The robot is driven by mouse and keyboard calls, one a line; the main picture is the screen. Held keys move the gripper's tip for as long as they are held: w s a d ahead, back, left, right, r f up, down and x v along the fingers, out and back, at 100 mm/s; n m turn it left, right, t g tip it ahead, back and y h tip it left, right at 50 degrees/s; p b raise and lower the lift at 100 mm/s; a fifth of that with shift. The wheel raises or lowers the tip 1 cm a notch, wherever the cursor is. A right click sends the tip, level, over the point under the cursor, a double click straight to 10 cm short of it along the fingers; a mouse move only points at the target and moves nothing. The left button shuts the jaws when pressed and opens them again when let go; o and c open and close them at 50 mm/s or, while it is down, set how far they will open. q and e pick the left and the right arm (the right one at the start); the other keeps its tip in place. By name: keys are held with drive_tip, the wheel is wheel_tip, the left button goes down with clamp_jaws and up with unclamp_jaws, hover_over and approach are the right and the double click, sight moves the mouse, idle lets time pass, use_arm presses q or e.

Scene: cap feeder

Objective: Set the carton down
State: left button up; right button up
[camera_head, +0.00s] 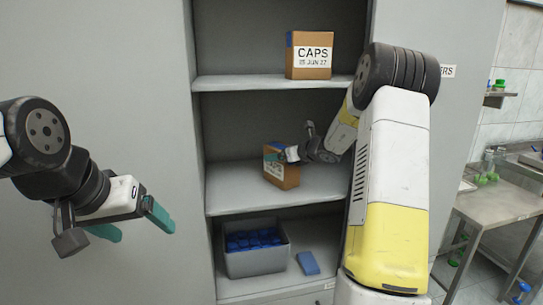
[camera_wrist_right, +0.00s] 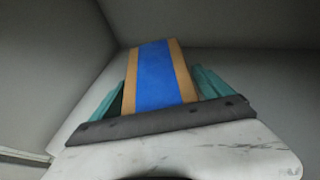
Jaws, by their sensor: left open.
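A brown carton (camera_head: 289,176) with a white label is at the middle shelf of the cabinet, slightly turned. In the right wrist view the carton (camera_wrist_right: 158,78) shows a broad blue stripe between two teal fingers. My right gripper (camera_head: 276,160) reaches in from the right and is shut on the carton. The head view does not clearly show whether the carton's base touches the middle shelf (camera_head: 235,196). My left gripper (camera_head: 134,225) is open and empty, in front of the cabinet's left side, away from the carton.
Another carton (camera_head: 310,73) labelled CAPS stands on the upper shelf (camera_head: 240,83). A grey bin (camera_head: 256,264) of blue caps and a blue block (camera_head: 308,263) are on the lower shelf. The middle shelf is clear left of the carton. A metal table (camera_head: 498,204) stands at right.

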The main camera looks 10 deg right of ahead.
drive_tip(key=v, duration=1.2)
drive_tip(key=s+a+r+n+g+y, duration=0.1)
drive_tip(key=s+a+r+n+g, duration=0.1)
drive_tip(key=s+a+n, duration=0.5)
drive_tip(key=s+a+r+n+g+y, duration=0.1)
drive_tip(key=s+a+r+n+g, duration=0.15)
drive_tip(key=s+a+n, duration=0.5)
drive_tip(key=s+d+f+n+h, duration=0.1)
drive_tip(key=s+n+h, duration=0.1)
drive_tip(key=s+n, duration=0.6)
drive_tip(key=s+d+f+n+g+h, duration=0.1)
drive_tip(key=s+f+n+h, duration=0.1)
drive_tip(key=s+n, duration=0.7)
drive_tip(key=s+h, duration=0.1)
drive_tip(key=s, duration=0.1)
drive_tip(key=shift+s, duration=0.3)
drive_tip(key=shift+d+g, duration=0.1)
drive_tip(key=shift+g, duration=0.15)
